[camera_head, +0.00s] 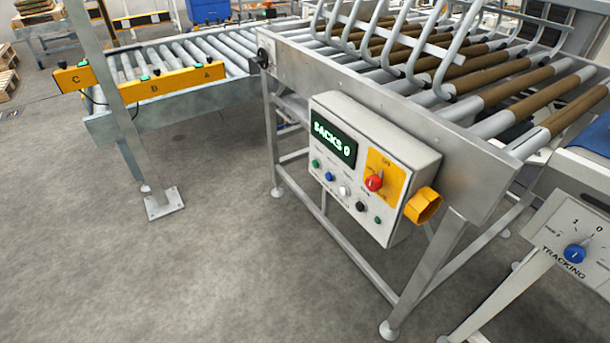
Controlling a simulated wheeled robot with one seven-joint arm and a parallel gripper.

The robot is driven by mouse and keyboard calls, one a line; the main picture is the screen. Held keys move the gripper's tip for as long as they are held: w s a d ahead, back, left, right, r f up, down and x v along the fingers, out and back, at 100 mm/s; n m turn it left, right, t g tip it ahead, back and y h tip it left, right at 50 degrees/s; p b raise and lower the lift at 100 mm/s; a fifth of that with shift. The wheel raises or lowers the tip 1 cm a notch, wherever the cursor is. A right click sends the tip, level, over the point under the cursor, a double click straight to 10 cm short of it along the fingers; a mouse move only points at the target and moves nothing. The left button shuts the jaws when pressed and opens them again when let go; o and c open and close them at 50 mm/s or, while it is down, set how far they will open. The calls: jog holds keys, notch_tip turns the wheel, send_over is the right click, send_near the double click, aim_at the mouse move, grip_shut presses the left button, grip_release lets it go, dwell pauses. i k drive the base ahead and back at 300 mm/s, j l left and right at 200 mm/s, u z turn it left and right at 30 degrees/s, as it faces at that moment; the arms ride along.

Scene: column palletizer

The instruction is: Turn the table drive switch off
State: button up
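A grey control box (400,143) is fixed to the side of the roller table (290,70). A red rotary knob (374,182) sits on a yellow plate (388,171) on the box's front. The lettering around the knob is too small to read surely, so I cannot tell its position or confirm that it is the table drive switch. A large orange-yellow knob-like part (423,205) sticks out from the box's right side. My gripper is not in view.
The box also carries a green-lit display (333,138) and several small buttons (344,191). A panel marked TRACKING (566,238) with a blue knob (575,254) stands at right. A metal post (117,95) stands at left. The floor (230,270) in front is clear.

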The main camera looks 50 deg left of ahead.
aim_at(374, 182)
jog(key=u, duration=1.3)
